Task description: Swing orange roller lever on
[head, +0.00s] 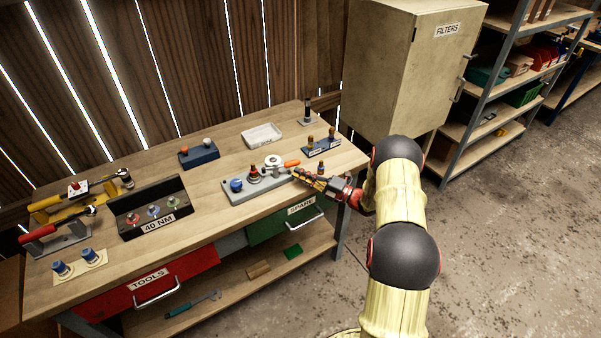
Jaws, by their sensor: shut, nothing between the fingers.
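A grey panel (234,196) lies on the workbench, with a blue knob (236,185), a red-topped part (254,171) and a pale round part (273,161) on it. The orange lever (292,163) sticks out to the right of the pale round part. My gripper (298,173) comes in from the right and is shut with nothing in it. Its tips are just below the orange lever in the picture. I cannot tell whether they touch it. My gripper and wrist hide part of the panel's right end.
A blue block with brown-topped pegs (321,148) and a dark upright post (307,110) stand close behind my gripper. A white tray (262,135) and a 40 NM rack (150,208) are also on the bench. A FILTERS cabinet (395,70) stands behind my arm.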

